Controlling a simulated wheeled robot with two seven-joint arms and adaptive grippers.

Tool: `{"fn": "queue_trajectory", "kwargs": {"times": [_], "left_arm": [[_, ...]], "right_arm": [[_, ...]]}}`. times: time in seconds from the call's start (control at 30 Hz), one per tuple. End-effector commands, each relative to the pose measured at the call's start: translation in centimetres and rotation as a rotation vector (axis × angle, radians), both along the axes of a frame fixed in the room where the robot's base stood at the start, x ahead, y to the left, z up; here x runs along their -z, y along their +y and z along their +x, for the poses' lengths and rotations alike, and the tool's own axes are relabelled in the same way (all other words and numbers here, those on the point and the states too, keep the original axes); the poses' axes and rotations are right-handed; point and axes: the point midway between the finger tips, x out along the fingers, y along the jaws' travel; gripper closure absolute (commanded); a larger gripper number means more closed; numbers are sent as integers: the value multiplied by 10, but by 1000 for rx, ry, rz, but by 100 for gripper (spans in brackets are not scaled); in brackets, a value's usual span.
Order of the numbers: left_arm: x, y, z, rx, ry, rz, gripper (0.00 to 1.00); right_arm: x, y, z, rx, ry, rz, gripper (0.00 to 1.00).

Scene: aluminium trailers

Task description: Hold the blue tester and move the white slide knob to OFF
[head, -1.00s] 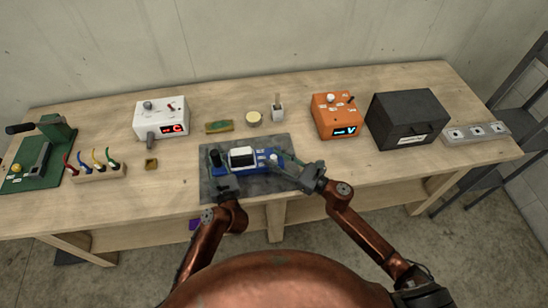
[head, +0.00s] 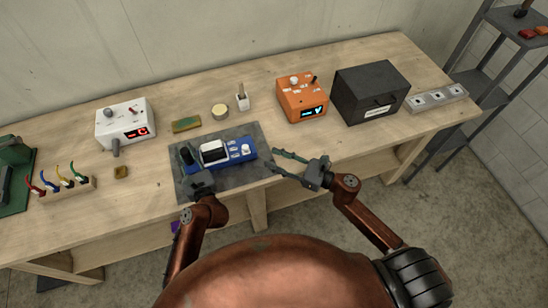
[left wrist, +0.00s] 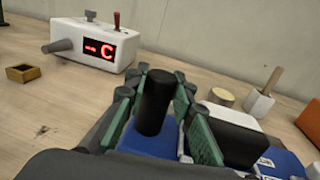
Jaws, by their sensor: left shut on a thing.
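The blue tester (head: 221,162) lies on a dark grey mat (head: 259,134) on the bench. My left gripper (head: 193,171) is shut at the left end. In the left wrist view, its green-padded fingers stand on both sides of the black post (left wrist: 155,100). My right gripper (head: 271,161) is open and empty, its fingertips right of the tester and apart from it.
A black case (head: 370,93) stands further right. Bare bench lies around my right gripper.

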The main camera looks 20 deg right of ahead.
Motion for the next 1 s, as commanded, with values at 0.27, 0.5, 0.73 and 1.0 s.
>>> {"fn": "queue_trajectory", "kwargs": {"times": [0.27, 0.5, 0.73, 1.0], "left_arm": [[0, 0, 0, 0, 0, 0, 65], [0, 0, 0, 0, 0, 0, 57], [1, -1, -5, 1, 1, -1, 57], [2, -9, -51, 1, 4, -3, 57]], "right_arm": [[0, 0, 0, 0, 1, -1, 64], [0, 0, 0, 0, 1, -1, 64], [0, 0, 0, 0, 1, -1, 64], [0, 0, 0, 0, 1, -1, 64]]}}
